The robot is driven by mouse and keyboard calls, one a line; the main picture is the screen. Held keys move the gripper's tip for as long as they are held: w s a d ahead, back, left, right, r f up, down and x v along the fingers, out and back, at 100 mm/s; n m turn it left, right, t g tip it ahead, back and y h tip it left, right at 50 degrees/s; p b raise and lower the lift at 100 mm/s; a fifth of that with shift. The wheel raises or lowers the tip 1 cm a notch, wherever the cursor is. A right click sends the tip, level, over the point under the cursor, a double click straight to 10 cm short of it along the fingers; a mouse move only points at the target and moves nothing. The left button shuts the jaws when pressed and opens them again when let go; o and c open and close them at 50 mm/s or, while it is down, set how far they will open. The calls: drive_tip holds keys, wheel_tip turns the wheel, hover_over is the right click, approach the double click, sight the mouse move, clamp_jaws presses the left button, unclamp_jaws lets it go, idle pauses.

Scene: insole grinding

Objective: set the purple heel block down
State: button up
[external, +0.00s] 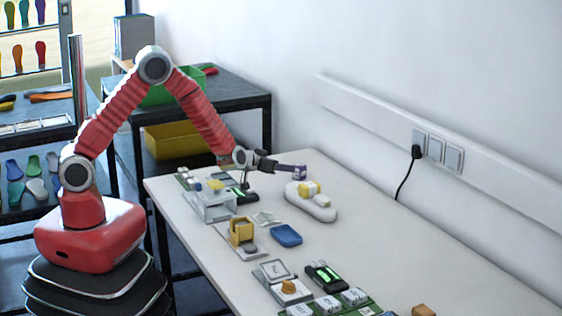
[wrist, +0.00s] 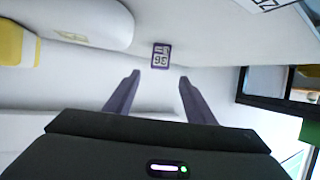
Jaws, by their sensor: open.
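The purple heel block (wrist: 161,55) shows in the wrist view as a small purple piece with white markings on its face. It is just beyond the tips of my open gripper (wrist: 159,77), roughly centred between them, with a visible gap to each finger. In the external view my gripper (external: 290,171) reaches out level over the far end of the white table (external: 400,265). The block is hard to tell apart from the purple fingers there. I cannot tell whether it rests on the table.
A white rounded form (external: 312,209) with a yellow block (external: 309,188) on it stands close in front of my gripper. A clear box (external: 213,207), a yellow holder (external: 241,231) and a blue pad (external: 286,235) are nearer. The table's right side is mostly clear; the wall is behind.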

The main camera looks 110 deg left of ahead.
drive_tip(key=w+d+r, duration=0.1)
drive_tip(key=w+d+r+m+t+h, duration=0.1)
drive_tip(key=d, duration=0.1)
drive_tip(key=w+d+r+t, duration=0.1)
drive_tip(key=d+r, duration=0.1)
drive_tip(key=shift+w+d, duration=0.15)
drive_tip(key=shift+w, duration=0.25)
drive_tip(key=d+r+m+t+h, duration=0.1)
drive_tip(key=d+r+m+h, duration=0.2)
drive_tip(key=d, duration=0.6)
drive_tip(key=w+d+r+m+t+h, duration=0.1)
drive_tip(key=d+r+h, duration=0.1)
drive_tip(key=d+r, duration=0.55)
drive_tip(key=d+r+m+t+h, duration=0.1)
drive_tip(key=d+r+m+h, duration=0.15)
drive_tip(key=d, duration=0.85)
drive_tip(key=s+d+r+m+g+h, duration=0.1)
drive_tip(key=s+d+r+m+h, duration=0.1)
drive_tip(key=s+d, duration=0.65)
drive_tip(key=s+d+r+m+g+h, duration=0.2)
drive_tip(key=s+d+m, duration=0.1)
drive_tip(key=s+d, duration=0.55)
drive_tip(key=s+d+f+m+g, duration=0.1)
drive_tip(key=s, duration=0.8)
drive_tip(key=shift+s+d+f, duration=0.2)
drive_tip(key=shift+s+d, duration=0.05)
drive_tip(key=shift+s, duration=0.1)
